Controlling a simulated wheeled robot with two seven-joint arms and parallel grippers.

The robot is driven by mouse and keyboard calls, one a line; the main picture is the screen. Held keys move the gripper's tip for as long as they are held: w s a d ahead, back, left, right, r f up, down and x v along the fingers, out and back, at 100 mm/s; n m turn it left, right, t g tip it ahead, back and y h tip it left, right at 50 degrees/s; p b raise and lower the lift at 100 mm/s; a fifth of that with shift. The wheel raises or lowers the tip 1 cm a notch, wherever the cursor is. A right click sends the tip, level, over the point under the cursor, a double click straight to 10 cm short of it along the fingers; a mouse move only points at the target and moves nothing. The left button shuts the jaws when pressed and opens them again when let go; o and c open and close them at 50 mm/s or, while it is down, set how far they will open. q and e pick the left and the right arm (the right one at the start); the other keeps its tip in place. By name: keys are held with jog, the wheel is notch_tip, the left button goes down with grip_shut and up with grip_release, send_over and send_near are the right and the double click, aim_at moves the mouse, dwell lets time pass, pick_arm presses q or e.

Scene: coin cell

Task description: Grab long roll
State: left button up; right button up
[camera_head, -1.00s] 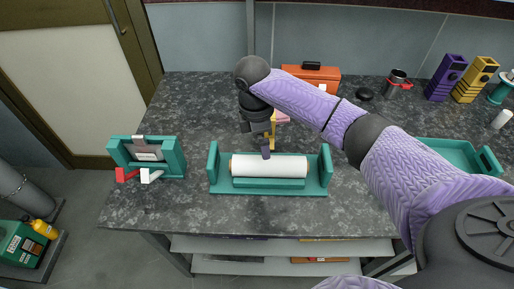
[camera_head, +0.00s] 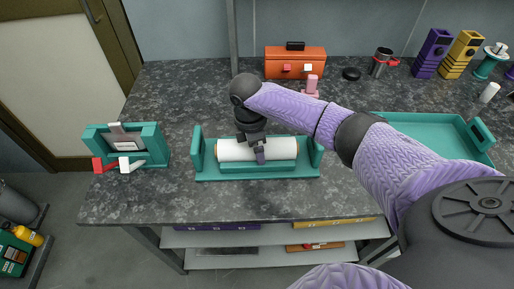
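The long roll (camera_head: 235,151) is a white cylinder lying level in a teal cradle (camera_head: 212,174) with upright end plates, near the front middle of the table. My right gripper (camera_head: 260,156) comes down from above onto the middle of the roll. One purple finger shows in front of the roll. The other finger is hidden, so I cannot tell whether the gripper is closed on it. My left gripper is out of view.
A teal holder (camera_head: 152,142) with red and white handles stands at left. An orange toolbox (camera_head: 295,62) and a pink item (camera_head: 311,87) are behind. A teal tray (camera_head: 425,125), purple block (camera_head: 432,52) and yellow block (camera_head: 464,54) stand at right. The table (camera_head: 190,95) is clear behind the cradle.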

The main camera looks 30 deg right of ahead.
jog(key=shift+s+f, duration=0.15)
jog(key=shift+f, duration=0.25)
grip_shut()
